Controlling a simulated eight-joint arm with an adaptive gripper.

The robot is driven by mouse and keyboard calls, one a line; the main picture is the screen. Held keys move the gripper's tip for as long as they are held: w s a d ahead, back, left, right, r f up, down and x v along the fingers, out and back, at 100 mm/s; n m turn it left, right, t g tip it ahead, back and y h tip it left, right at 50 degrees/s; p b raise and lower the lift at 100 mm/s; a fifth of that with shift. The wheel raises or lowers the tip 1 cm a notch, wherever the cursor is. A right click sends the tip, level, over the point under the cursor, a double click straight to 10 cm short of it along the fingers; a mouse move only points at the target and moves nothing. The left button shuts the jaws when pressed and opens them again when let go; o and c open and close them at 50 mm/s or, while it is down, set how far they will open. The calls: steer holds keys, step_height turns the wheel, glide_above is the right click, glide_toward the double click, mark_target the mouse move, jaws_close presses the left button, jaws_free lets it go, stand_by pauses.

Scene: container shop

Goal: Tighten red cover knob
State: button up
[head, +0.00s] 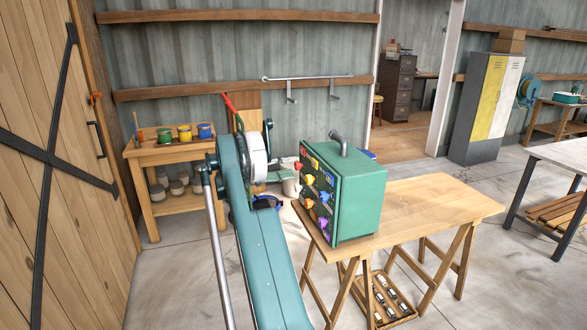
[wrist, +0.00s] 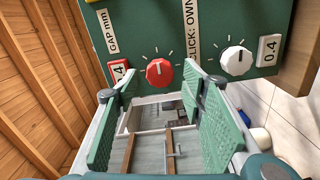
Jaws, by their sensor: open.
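A green box (head: 361,200) with several coloured knobs on its face stands on a wooden table. A red knob (wrist: 159,72) with a white pointer line shows on the panel in the wrist view, with tick marks around it. A red knob (head: 299,166) also shows at the left edge of the box face in the head view. My gripper (wrist: 158,86) is open and empty. In the head view my arm hides most of the gripper.
A white knob (wrist: 236,60) sits right of the red one, near the right pad. A label reading GAP mm (wrist: 108,32) is at upper left. The wooden table (head: 440,205) is bare right of the box. A shelf table with coloured pots (head: 185,133) stands behind my arm.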

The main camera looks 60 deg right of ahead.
steer(key=v, duration=0.8)
stand_by(0.4)
steer(key=w+a+r+n+t+y, duration=0.1)
steer(key=w+a+r+n+t, duration=0.2)
steer(key=a, duration=0.7)
steer(key=w+a+r+n+t, duration=0.1)
steer(key=a+r+t, duration=0.35)
steer(key=a, duration=0.55)
steer(key=w+a+r+n+t+y, duration=0.1)
steer(key=w+a+r+n+t, duration=0.3)
steer(key=a, duration=0.7)
steer(key=s+a+r+t+y, duration=0.15)
steer(key=s+a, duration=0.25)
steer(key=a, duration=0.8)
steer(key=s+a+t+y, duration=0.2)
steer(key=s+a, duration=0.1)
steer(key=a, duration=0.8)
steer(key=s+a+f+n+t+y, duration=0.1)
steer(key=s+a+f+y, duration=0.1)
steer(key=s+a, duration=0.4)
steer(key=s+a+f+n+t+y, duration=0.1)
steer(key=s+a, duration=0.6)
steer(key=a, duration=0.9)
steer(key=s+a+f+n+t+y, duration=0.1)
steer(key=s+a+f+t+y, duration=0.2)
steer(key=s+a+f, duration=0.3)
steer(key=a+y, duration=0.1)
steer(key=a, duration=0.4)
steer(key=shift+s+a, duration=0.25)
